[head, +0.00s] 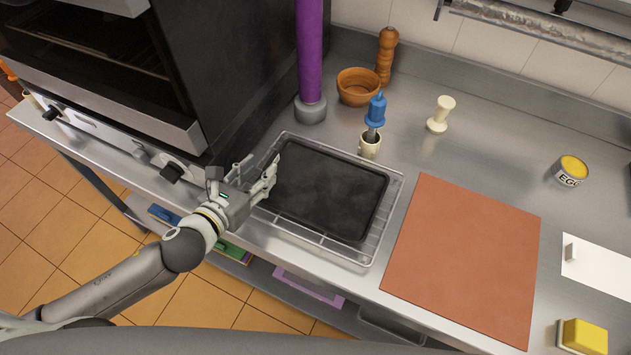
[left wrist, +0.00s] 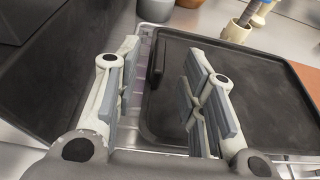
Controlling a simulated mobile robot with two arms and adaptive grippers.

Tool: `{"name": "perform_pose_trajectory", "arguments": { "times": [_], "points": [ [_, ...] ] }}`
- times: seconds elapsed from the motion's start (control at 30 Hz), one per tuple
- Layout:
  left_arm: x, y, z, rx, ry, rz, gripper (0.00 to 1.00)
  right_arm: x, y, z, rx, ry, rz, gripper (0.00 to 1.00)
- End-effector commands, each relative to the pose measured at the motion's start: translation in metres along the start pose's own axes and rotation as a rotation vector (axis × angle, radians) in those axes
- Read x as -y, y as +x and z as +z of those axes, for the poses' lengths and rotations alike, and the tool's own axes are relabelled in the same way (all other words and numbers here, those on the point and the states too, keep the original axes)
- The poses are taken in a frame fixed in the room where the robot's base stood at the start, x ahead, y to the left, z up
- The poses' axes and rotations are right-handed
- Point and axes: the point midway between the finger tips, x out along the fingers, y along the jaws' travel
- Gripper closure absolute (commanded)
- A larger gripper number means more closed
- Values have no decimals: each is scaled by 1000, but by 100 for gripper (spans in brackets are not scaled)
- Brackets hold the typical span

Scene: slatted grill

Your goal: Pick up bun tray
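A flat black tray (head: 330,190), the likely bun tray, lies on a wire rack (head: 385,225) on the steel counter. It also shows in the left wrist view (left wrist: 240,95). My left gripper (head: 258,172) is at the tray's left edge. Its two fingers (left wrist: 163,75) are spread apart with nothing clamped between them. In the left wrist view the tray's near-side rim runs through the gap between the fingers. I cannot tell whether either finger touches the tray. My right gripper is out of view.
An oven (head: 110,65) stands left of the tray. A purple cylinder (head: 310,50), wooden bowl (head: 357,87), pepper mill (head: 386,55) and cup with a blue-handled tool (head: 369,145) stand behind it. A red-brown board (head: 463,255) lies to the right.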

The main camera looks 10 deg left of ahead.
Motion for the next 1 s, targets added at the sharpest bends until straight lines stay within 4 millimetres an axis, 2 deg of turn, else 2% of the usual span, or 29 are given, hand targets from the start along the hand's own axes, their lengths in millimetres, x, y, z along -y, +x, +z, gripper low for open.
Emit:
{"name": "perform_pose_trajectory", "arguments": {
  "times": [0.07,0.23,0.57,0.83,0.87,1.0],
  "points": [
    [-1,11,5,2,-3,3,62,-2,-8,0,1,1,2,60],
    [-2,29,3,1,0,2,62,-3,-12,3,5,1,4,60],
    [-1,34,1,0,1,0,62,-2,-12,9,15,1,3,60],
    [-1,34,1,0,0,1,97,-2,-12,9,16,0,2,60],
    [-1,34,1,0,0,0,100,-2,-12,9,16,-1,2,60],
    [-1,34,1,0,0,0,100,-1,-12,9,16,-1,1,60]
  ]
}}
